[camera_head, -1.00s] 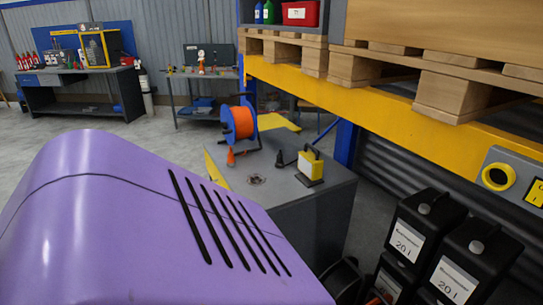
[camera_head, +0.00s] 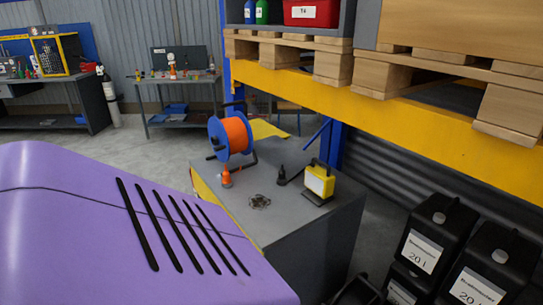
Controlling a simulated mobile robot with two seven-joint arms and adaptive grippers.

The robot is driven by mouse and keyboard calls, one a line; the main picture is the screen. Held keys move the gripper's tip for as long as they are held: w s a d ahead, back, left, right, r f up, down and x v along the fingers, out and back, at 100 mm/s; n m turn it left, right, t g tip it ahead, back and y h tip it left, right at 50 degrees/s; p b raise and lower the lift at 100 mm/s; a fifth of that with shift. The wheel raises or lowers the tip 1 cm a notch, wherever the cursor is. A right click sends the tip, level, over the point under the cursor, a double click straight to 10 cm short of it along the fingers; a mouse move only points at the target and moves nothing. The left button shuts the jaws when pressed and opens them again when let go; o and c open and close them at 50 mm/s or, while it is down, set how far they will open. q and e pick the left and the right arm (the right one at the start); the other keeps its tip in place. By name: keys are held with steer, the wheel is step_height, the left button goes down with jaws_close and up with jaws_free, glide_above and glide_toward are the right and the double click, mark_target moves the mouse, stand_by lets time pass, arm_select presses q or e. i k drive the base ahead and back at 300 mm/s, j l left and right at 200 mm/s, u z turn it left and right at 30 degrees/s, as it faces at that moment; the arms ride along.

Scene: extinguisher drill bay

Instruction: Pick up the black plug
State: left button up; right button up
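A small black piece that looks like the black plug (camera_head: 281,174) stands on the grey top of a bench (camera_head: 240,191) ahead of me. It is between an orange plug-like piece (camera_head: 226,177) to its left and a yellow work light (camera_head: 319,181) on a black stand to its right. A dark strip, perhaps its cable, runs up to the right from it. It is too small to see its prongs. Neither of my grippers is in view.
A blue reel with orange cable (camera_head: 234,135) stands at the bench's back left. A dark coiled thing (camera_head: 260,201) lies nearer me. A yellow rack beam (camera_head: 400,120) with pallets crosses above, to the right. Black canisters (camera_head: 430,240) stand at lower right. Open floor (camera_head: 130,155) lies left of the bench.

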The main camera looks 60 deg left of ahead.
mark_target(282, 173)
steer(key=k+j, duration=0.1)
steer(key=j, duration=0.35)
steer(key=k+j, duration=0.1)
steer(key=j, duration=0.3)
steer(key=k+j, duration=0.1)
steer(key=j, duration=0.35)
steer(key=k+j, duration=0.1)
steer(key=j, duration=0.35)
steer(key=k+j, duration=0.1)
steer(key=j, duration=0.3)
